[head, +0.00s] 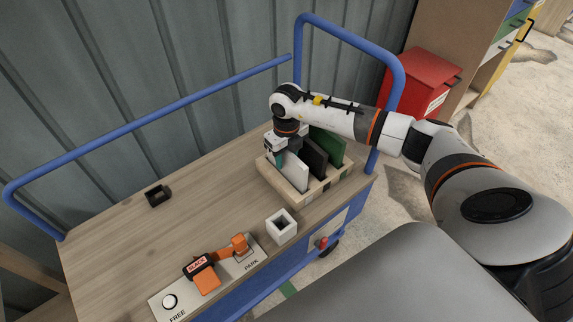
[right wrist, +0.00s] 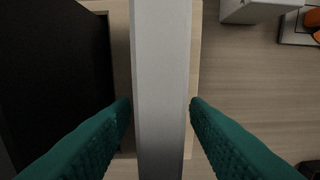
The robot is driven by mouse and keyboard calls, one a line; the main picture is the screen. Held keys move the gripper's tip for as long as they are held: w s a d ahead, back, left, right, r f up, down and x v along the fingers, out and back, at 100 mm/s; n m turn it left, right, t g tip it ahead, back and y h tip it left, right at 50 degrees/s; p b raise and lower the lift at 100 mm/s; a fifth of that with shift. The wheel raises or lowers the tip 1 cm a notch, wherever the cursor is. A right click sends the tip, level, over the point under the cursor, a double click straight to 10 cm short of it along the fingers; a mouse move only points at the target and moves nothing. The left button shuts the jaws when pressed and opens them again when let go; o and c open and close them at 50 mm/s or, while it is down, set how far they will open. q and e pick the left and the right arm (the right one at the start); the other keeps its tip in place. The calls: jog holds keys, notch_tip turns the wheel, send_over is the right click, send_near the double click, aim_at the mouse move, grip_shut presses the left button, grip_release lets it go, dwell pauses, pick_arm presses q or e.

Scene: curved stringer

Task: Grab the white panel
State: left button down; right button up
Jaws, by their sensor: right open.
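The white panel (head: 291,174) stands upright in the wooden rack (head: 312,196) on the cart, at the left end of a row with a black panel (head: 313,156) and a green panel (head: 328,146). My right gripper (head: 281,157) is at the white panel's upper part. In the right wrist view, the white panel's edge (right wrist: 160,75) runs between the two teal fingers of the open right gripper (right wrist: 160,108). The fingers are close to both sides, with no clear grip on it. The black panel (right wrist: 60,75) is just left of it. My left gripper is not in view.
A white square holder (head: 282,226) stands in front of the rack. An orange lever (head: 206,277) and knob sit on a plate (head: 172,300) marked FREE and PARK. A small black holder (head: 157,195) lies at the left. Blue rails (head: 150,116) edge the cart; its left middle top is clear.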

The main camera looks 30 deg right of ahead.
jog(key=shift+c, duration=0.2)
grip_shut()
